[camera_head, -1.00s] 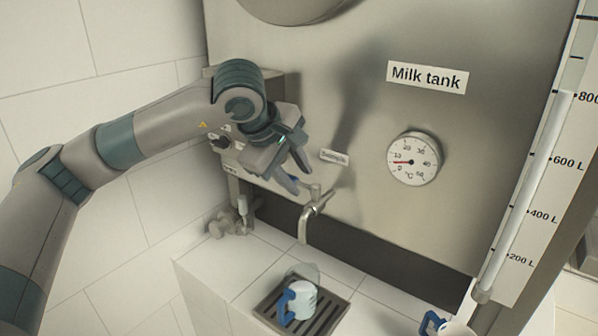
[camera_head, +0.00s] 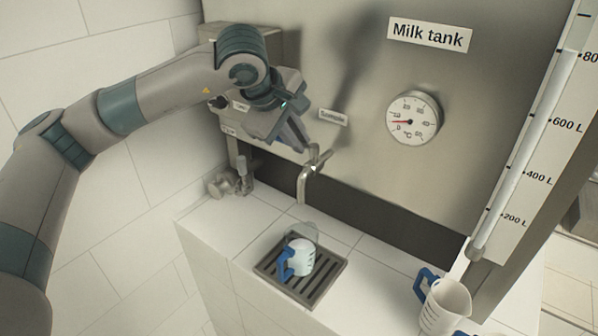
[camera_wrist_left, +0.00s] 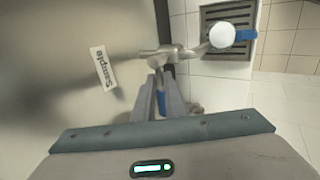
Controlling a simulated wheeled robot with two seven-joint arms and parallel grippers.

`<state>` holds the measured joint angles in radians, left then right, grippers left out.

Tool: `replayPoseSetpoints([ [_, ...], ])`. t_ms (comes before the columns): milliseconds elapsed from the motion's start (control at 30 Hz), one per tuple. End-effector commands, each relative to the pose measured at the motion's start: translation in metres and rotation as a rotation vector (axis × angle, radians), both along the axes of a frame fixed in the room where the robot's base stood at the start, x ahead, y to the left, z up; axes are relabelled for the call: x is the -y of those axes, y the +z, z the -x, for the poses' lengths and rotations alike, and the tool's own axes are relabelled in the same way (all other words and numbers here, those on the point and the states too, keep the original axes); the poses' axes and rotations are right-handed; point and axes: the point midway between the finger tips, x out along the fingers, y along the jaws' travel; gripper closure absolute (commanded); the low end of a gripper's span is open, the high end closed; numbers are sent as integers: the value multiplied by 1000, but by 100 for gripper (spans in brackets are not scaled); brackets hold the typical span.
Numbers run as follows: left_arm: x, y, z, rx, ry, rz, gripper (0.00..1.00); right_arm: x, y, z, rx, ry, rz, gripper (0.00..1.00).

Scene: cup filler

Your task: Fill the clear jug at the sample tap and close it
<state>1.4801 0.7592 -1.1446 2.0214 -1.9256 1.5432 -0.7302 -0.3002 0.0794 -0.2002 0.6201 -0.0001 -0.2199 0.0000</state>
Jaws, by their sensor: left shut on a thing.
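The clear jug (camera_head: 302,258) with a blue handle stands upright on the drip grate below the sample tap. White content shows in it, with clear wall above. In the left wrist view the jug (camera_wrist_left: 222,36) appears from above as a white disc. The sample tap (camera_head: 303,184) sticks out of the tank; I see no clear stream at its spout. My left gripper (camera_head: 306,150) is shut at the tap's lever (camera_head: 318,158). In the left wrist view its fingertips (camera_wrist_left: 157,74) meet at the lever and partly hide it. My right gripper is not in view.
The drip grate (camera_head: 262,270) is set in the white tiled ledge (camera_head: 215,240). A second jug (camera_head: 446,306) with a blue handle is at the lower right. Small metal fittings (camera_head: 228,180) stand left of the tap. The tank carries a dial (camera_head: 413,118) and a level scale.

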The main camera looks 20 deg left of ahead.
Motion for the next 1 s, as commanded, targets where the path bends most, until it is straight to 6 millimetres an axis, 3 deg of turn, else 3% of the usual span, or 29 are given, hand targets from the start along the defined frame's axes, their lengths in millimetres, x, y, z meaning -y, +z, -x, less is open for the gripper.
replayPoseSetpoints([
  [467, 0, -1, 1, -2, 8, -1, 100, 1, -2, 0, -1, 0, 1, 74],
  [1000, 3, -3, 7, -2, 179, -2, 100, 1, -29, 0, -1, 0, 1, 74],
])
